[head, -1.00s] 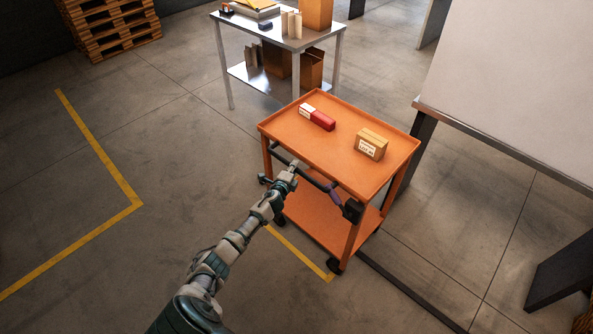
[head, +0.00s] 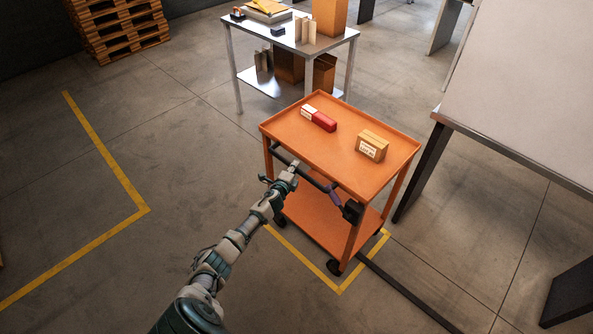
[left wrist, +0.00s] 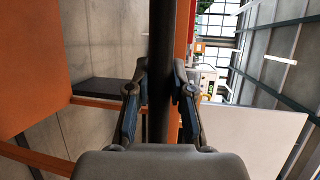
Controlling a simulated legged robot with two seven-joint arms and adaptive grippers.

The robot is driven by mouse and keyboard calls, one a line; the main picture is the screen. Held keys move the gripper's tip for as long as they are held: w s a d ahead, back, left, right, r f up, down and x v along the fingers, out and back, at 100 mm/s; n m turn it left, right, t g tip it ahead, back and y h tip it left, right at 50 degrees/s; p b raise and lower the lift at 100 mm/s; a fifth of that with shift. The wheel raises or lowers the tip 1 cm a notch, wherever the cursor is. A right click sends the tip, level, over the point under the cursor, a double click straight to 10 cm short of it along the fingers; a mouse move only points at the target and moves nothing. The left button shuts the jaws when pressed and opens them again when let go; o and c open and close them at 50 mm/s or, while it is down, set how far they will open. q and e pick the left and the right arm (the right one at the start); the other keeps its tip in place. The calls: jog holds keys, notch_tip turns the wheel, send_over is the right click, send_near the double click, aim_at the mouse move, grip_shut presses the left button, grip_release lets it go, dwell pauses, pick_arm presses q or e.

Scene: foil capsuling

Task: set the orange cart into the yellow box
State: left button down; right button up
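The orange cart (head: 310,150) stands upright on the floor, with a dark handle bar (head: 316,182) along its near left side. My left gripper (head: 292,168) is at this bar; in the left wrist view its fingers (left wrist: 160,95) close on both sides of the dark bar (left wrist: 162,60). A yellow floor outline (head: 340,291) shows under and in front of the cart, its near corner just beyond the near wheel; the rest is hidden by the cart. Another yellow line (head: 146,210) forms a corner on the floor to the left. My right gripper is not in view.
A red and white box (head: 318,118) and a cardboard box (head: 371,146) lie on the cart's top. A metal table (head: 345,38) with items stands behind. A light-topped table (head: 530,100) is close on the right. Pallets (head: 118,28) are far left; left floor is clear.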

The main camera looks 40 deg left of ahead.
pick_arm(q)
jog(key=c, duration=1.2)
grip_release()
jog(key=shift+s+f, duration=0.15)
jog(key=shift+f, duration=0.4)
jog(key=shift+o, duration=0.9)
jog(key=shift+d+r, duration=0.3)
jog(key=shift+d, duration=0.15)
jog(key=shift+d+r, duration=0.15)
jog(key=shift+s+d+r, duration=0.1)
jog(key=shift+s+d, duration=0.05)
jog(key=v, duration=1.1)
jog(key=shift+s, duration=0.15)
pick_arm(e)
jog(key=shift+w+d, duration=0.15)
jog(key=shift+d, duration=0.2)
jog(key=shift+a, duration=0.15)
